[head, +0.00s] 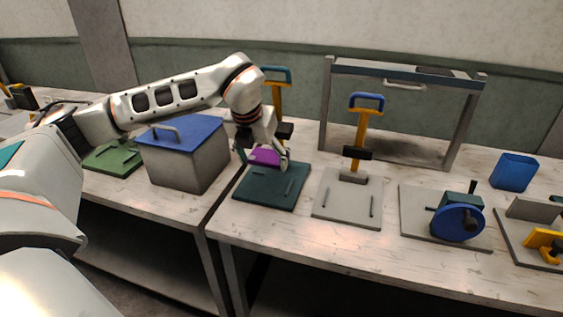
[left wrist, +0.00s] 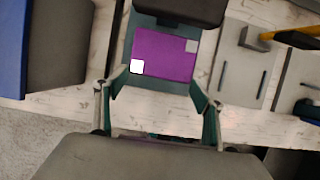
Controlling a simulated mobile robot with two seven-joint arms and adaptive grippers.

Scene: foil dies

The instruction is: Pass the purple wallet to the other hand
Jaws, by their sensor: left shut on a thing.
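The purple wallet (head: 264,157) is at the back of the dark green die plate (head: 262,196) on the bench. In the left wrist view the wallet (left wrist: 165,50) is a flat purple rectangle with a white square at one corner and a grey one at another. My left gripper (head: 266,161) reaches down over it and is shut on the wallet, a finger at each side. The fingers (left wrist: 161,82) also show in the left wrist view. I cannot tell whether the wallet rests on the plate or is just above it. My right gripper is not in view.
A grey box with a blue lid (head: 183,136) stands left of the plate. A yellow lever press with a blue handle (head: 366,101) stands to the right, before a metal frame (head: 405,70). Farther right are a blue handwheel (head: 458,222) and a blue bin (head: 514,172).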

